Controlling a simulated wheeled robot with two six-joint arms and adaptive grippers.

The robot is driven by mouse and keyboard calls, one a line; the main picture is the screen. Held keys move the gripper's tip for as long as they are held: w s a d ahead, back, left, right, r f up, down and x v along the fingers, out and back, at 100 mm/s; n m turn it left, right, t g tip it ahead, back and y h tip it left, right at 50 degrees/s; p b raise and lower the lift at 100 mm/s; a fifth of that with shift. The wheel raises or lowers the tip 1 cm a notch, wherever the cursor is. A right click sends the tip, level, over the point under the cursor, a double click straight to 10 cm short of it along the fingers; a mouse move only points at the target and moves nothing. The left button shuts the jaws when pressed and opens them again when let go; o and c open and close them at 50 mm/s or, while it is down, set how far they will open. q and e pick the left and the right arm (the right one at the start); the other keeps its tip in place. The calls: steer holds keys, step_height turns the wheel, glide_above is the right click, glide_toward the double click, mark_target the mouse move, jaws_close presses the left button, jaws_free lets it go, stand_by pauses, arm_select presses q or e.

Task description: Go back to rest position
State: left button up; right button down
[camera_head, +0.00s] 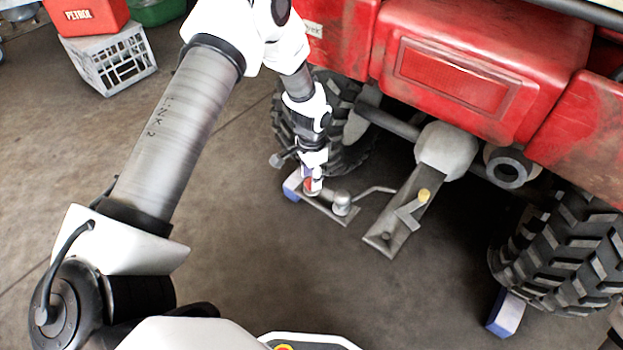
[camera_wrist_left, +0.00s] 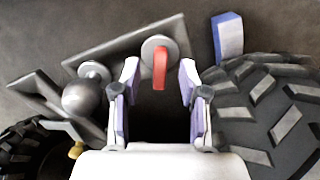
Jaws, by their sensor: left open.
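My left gripper (camera_head: 314,172) reaches down beside the rear of the red quad (camera_head: 460,70). It is open; its two fingers stand apart in the left wrist view (camera_wrist_left: 159,90). A grey plate (camera_head: 330,212) with a ball-topped part (camera_head: 342,203) is just below the gripper. A round disc with a red tab (camera_wrist_left: 160,68) shows between and just beyond the fingers in the left wrist view. I cannot tell whether the fingers touch it. My right gripper is not in view.
A blue chock (camera_head: 292,186) is by the left tyre, another (camera_head: 506,313) by the right tyre (camera_head: 560,250). A grey drawbar (camera_head: 393,228) with a yellow knob (camera_head: 424,195) is right of the plate. A white crate (camera_head: 115,60) carries a red petrol can (camera_head: 85,16). Floor between is clear.

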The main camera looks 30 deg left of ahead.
arm_select(q)
step_height(320, 180, up, 10)
